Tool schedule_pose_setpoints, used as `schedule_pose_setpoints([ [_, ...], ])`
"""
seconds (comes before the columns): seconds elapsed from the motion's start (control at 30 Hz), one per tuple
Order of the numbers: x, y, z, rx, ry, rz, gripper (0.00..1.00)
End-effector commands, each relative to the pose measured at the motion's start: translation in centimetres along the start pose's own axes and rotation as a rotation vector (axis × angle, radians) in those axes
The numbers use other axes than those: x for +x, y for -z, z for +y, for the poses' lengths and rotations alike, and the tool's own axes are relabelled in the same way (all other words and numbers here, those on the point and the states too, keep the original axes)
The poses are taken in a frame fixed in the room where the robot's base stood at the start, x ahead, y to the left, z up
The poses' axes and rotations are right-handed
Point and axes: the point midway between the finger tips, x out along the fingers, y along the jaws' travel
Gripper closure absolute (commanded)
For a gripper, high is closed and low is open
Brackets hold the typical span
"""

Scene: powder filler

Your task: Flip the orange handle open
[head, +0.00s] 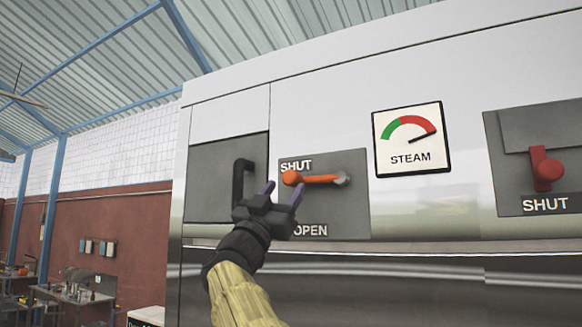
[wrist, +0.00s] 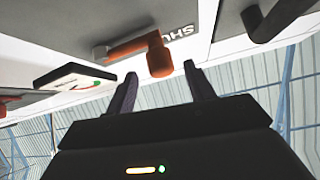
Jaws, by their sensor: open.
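The orange handle (head: 317,179) lies level on a grey plate (head: 355,213) on the machine front. Its knob end is at the left beside the SHUT label, and its pivot is at the right. The OPEN label is lower on the plate. My gripper (head: 281,192) is open and empty, just below and left of the knob. In the wrist view the orange handle (wrist: 140,50) shows upside down, with its knob between and just beyond the fingertips of my gripper (wrist: 160,85). I cannot tell whether a finger touches it.
A black bar handle (head: 240,180) is on a grey panel just left of my gripper. A STEAM gauge (head: 411,140) is up and right. A red lever (head: 545,170) marked SHUT is at the far right. Free room lies in front of the machine.

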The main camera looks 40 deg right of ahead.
Motion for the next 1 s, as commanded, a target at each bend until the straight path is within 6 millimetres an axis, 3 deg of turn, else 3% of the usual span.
schedule_pose_setpoints([
  [0.1, 2.2, 0.3, 0.0, -0.002, -0.002, 0.0, 0.47],
  [0.3, 4.3, 0.2, 0.0, 0.0, -0.001, 0.0, 0.47],
  [0.67, 4.7, -0.1, 0.0, 0.0, 0.0, -0.001, 0.47],
  [0.77, 4.7, 0.0, 0.0, 0.0, 0.0, -0.001, 0.6],
  [0.97, 4.7, 0.0, 0.0, 0.0, 0.0, -0.001, 1.0],
  [1.0, 4.7, 0.0, 0.0, 0.0, 0.0, -0.001, 1.0],
])
